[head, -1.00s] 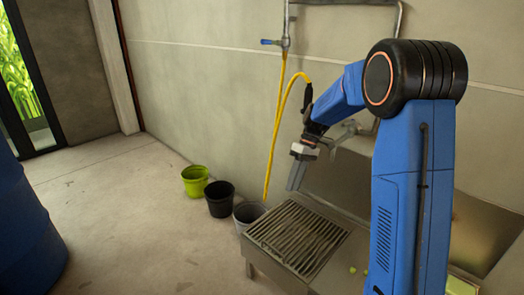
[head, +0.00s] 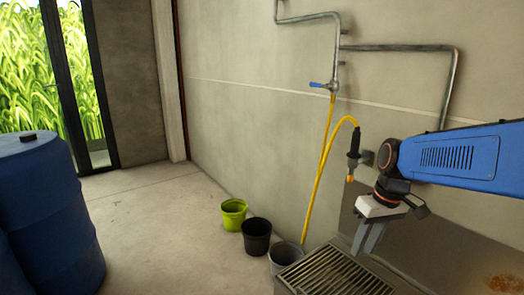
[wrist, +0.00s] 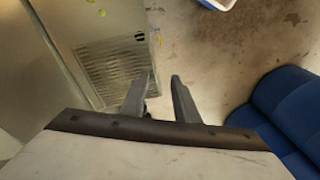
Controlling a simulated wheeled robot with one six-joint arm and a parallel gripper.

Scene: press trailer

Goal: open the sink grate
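The sink grate (head: 335,272) is a slatted metal panel lying flat in the sink top at the bottom of the head view, cut off by the lower edge. It also shows at upper left in the wrist view (wrist: 106,72), with a small dark hole near its far corner. My gripper (head: 367,252) points down above the right back part of the grate in the head view. In the wrist view its two fingers (wrist: 160,78) are apart with nothing between them, just right of the grate. I cannot tell its exact height above the grate.
A yellow hose (head: 318,185) hangs from a wall pipe behind the grate. Lime (head: 233,216), black (head: 256,238) and grey (head: 286,254) buckets stand left of the sink. A blue barrel (head: 52,210) is at far left. Floor between is clear.

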